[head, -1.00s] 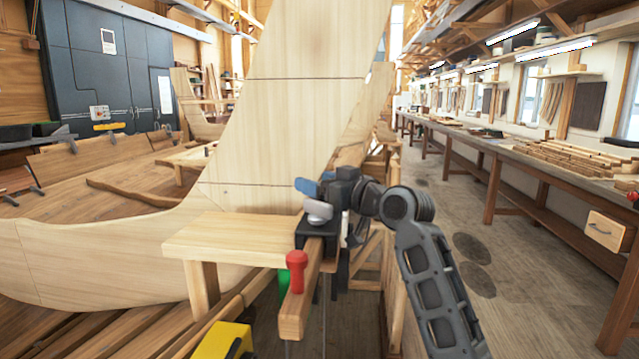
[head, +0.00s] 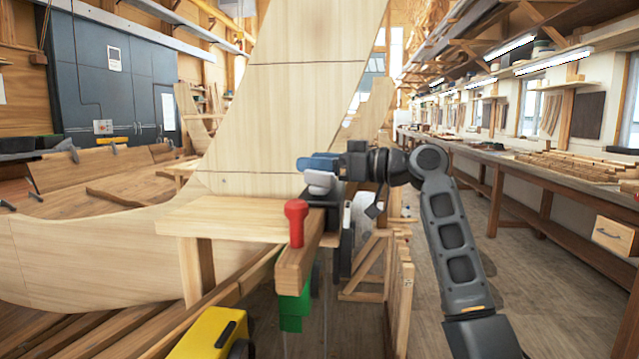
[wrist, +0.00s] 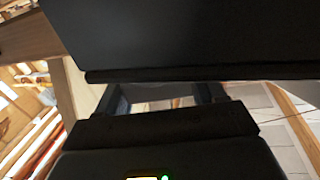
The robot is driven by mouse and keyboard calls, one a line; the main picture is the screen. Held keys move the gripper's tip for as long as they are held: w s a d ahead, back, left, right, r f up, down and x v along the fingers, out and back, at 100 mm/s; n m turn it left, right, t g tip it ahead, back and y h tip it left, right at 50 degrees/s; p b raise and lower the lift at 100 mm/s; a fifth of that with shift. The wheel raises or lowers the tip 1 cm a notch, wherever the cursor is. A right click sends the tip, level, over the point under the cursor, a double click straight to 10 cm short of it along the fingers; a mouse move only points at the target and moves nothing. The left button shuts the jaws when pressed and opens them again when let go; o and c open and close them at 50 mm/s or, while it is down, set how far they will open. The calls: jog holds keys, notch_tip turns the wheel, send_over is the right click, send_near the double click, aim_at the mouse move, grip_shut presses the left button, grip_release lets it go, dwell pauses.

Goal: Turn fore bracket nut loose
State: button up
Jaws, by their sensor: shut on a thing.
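The fore bracket nut (head: 320,182), a pale grey knob, sits on top of the black bracket (head: 330,197) at the end of a wooden beam. My gripper (head: 318,163) reaches in from the right, with its blue fingertips at the top of the nut. It is shut on the nut, though the fingers partly hide the contact. In the wrist view a broad black surface (wrist: 190,40) fills the upper middle. The two dark fingers of my gripper (wrist: 158,92) run up behind its lower edge, so their tips and the nut are hidden there.
A red knob (head: 296,222) stands on the beam (head: 298,265) in front, with a green block (head: 292,310) below. A wooden platform (head: 220,222) and the tall hull timber (head: 300,100) lie left and behind. A yellow case (head: 208,335) is at the front. Open floor lies right.

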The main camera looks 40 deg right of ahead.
jog(key=shift+s+a+n+g+y+b, duration=0.15)
jog(key=shift+n+g+y+b, duration=0.65)
jog(key=shift+y, duration=0.45)
jog(key=shift+a+n+g+y+b, duration=0.1)
jog(key=shift+n+g+y+b, duration=0.35)
jog(key=shift+n+g+y, duration=0.6)
jog(key=shift+n+y, duration=0.25)
jog(key=shift+y, duration=0.15)
jog(key=o, duration=1)
jog(key=shift+c, duration=0.2)
jog(key=v, duration=0.8)
